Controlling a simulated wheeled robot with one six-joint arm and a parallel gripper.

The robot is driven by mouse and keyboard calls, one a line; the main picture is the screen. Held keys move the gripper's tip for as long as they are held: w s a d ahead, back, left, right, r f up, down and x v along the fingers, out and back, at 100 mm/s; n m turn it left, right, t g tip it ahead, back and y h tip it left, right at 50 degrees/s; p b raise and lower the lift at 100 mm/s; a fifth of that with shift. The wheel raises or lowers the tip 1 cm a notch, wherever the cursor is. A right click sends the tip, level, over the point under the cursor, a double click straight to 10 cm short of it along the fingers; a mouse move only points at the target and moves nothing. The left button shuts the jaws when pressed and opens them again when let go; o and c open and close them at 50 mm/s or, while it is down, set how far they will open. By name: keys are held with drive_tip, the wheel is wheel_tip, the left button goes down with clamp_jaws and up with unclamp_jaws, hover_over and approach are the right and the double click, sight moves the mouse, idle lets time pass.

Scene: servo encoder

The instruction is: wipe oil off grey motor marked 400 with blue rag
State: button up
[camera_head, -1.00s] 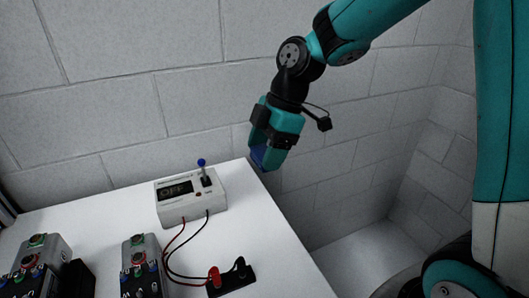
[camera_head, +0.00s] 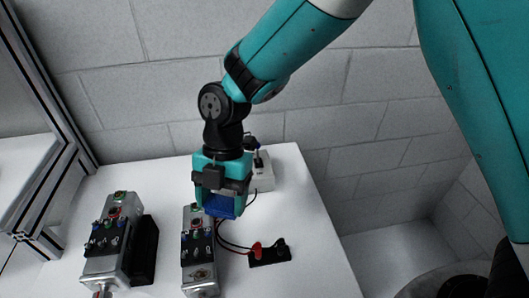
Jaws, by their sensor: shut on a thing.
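My gripper (camera_head: 222,192) points down over the white table and is shut on the blue rag (camera_head: 224,207), which shows below the fingers. One grey motor (camera_head: 199,270) stands just below and left of the rag, with its far end close to it. I cannot tell whether the rag touches that motor. A second grey motor (camera_head: 103,266) stands further left. The markings on both are too small to read, so I cannot tell which is 400. No oil can be made out.
A white power box (camera_head: 265,178) stands behind my gripper, partly hidden. Wires run from it to a black block (camera_head: 270,254) with red and black clips. A dark block (camera_head: 143,250) stands beside the left motor. A metal frame (camera_head: 50,125) is at far left. The table's right front is clear.

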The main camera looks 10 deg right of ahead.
drive_tip(key=s+a+f+n+h+p, duration=0.2)
drive_tip(key=s+a+n, duration=0.3)
drive_tip(key=s+a, duration=0.2)
drive_tip(key=shift+n+g, duration=0.3)
drive_tip(key=shift+s+f+b, duration=0.2)
drive_tip(key=shift+f+b, duration=0.45)
drive_tip(key=shift+f, duration=0.65)
drive_tip(key=shift+s+f+b, duration=0.15)
drive_tip(key=shift+f+b, duration=0.45)
drive_tip(key=shift+f, duration=0.65)
drive_tip(key=shift+s, duration=0.1)
